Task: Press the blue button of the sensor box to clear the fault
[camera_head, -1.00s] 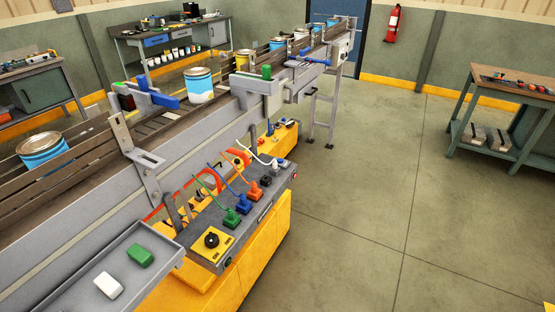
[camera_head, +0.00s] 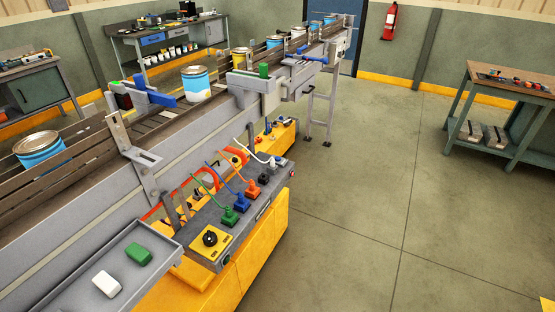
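No box with a clearly readable blue button shows, so I cannot tell for sure which part is the sensor box. A grey box (camera_head: 254,84) with a green block on top (camera_head: 263,70) is fixed to the near side rail of the conveyor. Further left, a blue bar (camera_head: 151,91) on a grey mount reaches over the conveyor, beside a small dark part with green and red on it (camera_head: 121,97). Another blue part (camera_head: 313,58) sits on the rail further back. My gripper is not in view.
Paint cans (camera_head: 195,84) stand along the roller conveyor (camera_head: 95,160). Below it a yellow cabinet (camera_head: 262,238) carries a grey panel with coloured plugs and a black knob (camera_head: 210,238). A tray (camera_head: 70,297) holds a green and a white block. Floor at right is clear up to a workbench (camera_head: 490,110).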

